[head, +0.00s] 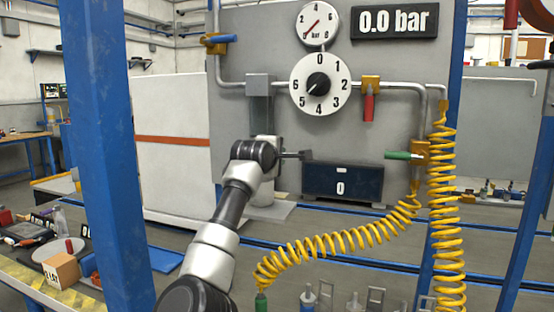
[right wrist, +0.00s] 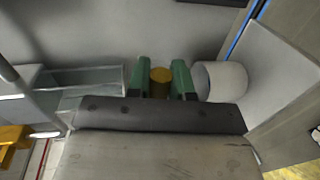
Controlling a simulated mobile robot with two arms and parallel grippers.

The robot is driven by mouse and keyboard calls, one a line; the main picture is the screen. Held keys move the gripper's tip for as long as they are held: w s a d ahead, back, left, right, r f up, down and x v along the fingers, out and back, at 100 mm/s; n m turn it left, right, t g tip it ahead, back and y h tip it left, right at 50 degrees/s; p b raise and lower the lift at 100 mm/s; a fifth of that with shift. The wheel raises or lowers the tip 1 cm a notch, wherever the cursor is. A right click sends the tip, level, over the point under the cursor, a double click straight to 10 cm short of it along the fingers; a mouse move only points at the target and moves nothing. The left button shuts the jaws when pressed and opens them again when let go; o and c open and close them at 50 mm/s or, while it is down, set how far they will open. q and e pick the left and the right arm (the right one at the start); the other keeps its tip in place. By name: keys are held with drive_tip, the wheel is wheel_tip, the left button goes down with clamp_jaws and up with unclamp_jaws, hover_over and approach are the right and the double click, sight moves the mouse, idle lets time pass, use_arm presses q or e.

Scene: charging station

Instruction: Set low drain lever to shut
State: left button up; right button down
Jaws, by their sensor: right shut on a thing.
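My right arm reaches up from the bottom of the head view to below the clear vessel (head: 260,110). Its fingers are hidden there behind the wrist. In the right wrist view my right gripper (right wrist: 161,82) has its two green fingers closed on a yellow-brown round piece (right wrist: 160,76). This piece sits between the clear vessel (right wrist: 80,80) and a white cylinder (right wrist: 222,80). I cannot tell how the low drain lever is turned. A short dark bar (head: 294,155) juts right beside my wrist; what it belongs to is unclear. My left gripper is not in view.
The grey panel carries a blue-handled lever (head: 219,39), a red-handled one (head: 369,108) and a green-handled one (head: 398,155). A pressure display (head: 394,21) reads 0.0 bar. A yellow coiled hose (head: 345,240) hangs right of my arm. A blue post (head: 108,150) stands left.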

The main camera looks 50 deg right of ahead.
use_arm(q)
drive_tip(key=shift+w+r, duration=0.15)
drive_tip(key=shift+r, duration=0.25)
use_arm(e)
drive_tip(key=shift+f, duration=0.15)
drive_tip(key=c, duration=1)
unclamp_jaws()
drive_tip(key=shift+s+a, duration=0.1)
drive_tip(key=shift+a, duration=0.15)
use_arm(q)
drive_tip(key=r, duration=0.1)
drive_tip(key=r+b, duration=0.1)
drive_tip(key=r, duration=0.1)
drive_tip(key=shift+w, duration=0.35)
use_arm(e)
drive_tip(key=v, duration=1)
